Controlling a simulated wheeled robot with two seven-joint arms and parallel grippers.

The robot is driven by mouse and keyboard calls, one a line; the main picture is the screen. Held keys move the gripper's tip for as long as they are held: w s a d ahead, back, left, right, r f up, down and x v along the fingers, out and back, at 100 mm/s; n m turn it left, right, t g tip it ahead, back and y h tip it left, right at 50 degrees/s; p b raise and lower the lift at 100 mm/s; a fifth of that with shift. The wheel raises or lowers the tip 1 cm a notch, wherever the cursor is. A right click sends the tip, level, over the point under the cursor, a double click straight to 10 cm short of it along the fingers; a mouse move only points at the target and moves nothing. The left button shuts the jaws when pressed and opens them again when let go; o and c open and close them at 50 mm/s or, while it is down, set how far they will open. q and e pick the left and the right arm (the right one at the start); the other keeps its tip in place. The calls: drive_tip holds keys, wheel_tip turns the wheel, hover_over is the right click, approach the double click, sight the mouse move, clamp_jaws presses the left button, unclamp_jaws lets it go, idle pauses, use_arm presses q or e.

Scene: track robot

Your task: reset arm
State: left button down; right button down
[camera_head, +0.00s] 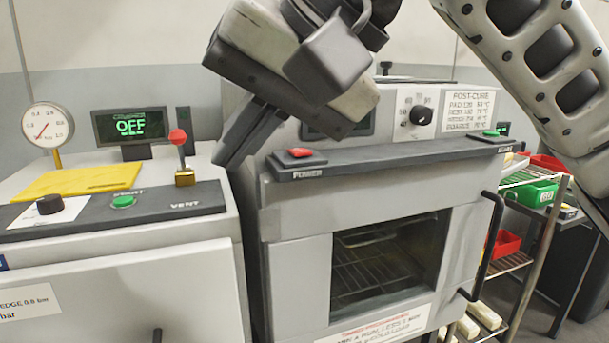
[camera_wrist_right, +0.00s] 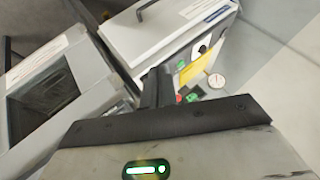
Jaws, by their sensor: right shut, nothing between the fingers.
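My right arm comes in from the upper right in the head view. Its gripper (camera_head: 232,160) is shut and empty, with the fingers pointing down and left. It hangs in front of the gap between the grey oven (camera_head: 300,225) and the grey machine (camera_head: 120,290) at the left. In the right wrist view the shut fingers (camera_wrist_right: 156,90) point towards the machine's control panel. I cannot tell whether they touch anything. My left gripper is not in view.
The oven has a red POWER button (camera_head: 299,153), a dial (camera_head: 421,114) and a dark window. A shelf with bins (camera_head: 535,193) stands at right.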

drive_tip(key=s+a+f+m+g+y, duration=0.45)
drive_tip(key=m+g+y, duration=0.2)
drive_tip(key=g, duration=0.25)
drive_tip(key=w+d+f+m+t+y, duration=0.2)
drive_tip(key=w+d+m+t+y, duration=0.35)
drive_tip(key=m, duration=0.85)
drive_tip(key=w+d+f+m+t+y, duration=0.3)
drive_tip(key=m+t+y, duration=0.4)
drive_tip(key=m, duration=0.7)
drive_tip(key=w+d+f+m+t+h, duration=0.2)
drive_tip(key=d+f+m+t+h, duration=0.2)
drive_tip(key=f+m+t+h, duration=0.55)
drive_tip(key=w+d+f+m+t+h, duration=0.35)
drive_tip(key=f+m+h, duration=0.3)
drive_tip(key=m, duration=0.75)
drive_tip(key=s+d+f+m+g+h, duration=0.2)
drive_tip(key=s+f+m, duration=0.3)
drive_tip(key=f, duration=0.3)
drive_tip(key=s+d+f+m+g+h, duration=0.3)
drive_tip(key=s+f+m+g, duration=0.1)
drive_tip(key=f, duration=0.5)
drive_tip(key=s+d+f+m+g+h, duration=0.2)
drive_tip(key=s+d+f+m+g, duration=0.1)
drive_tip(key=s+f+m, duration=0.2)
wheel_tip(320, 180, down, 4)
drive_tip(key=shift+s+r+m, duration=0.1)
drive_tip(key=shift+s+m, duration=0.2)
drive_tip(key=shift+s, duration=0.8)
drive_tip(key=shift+g, duration=0.25)
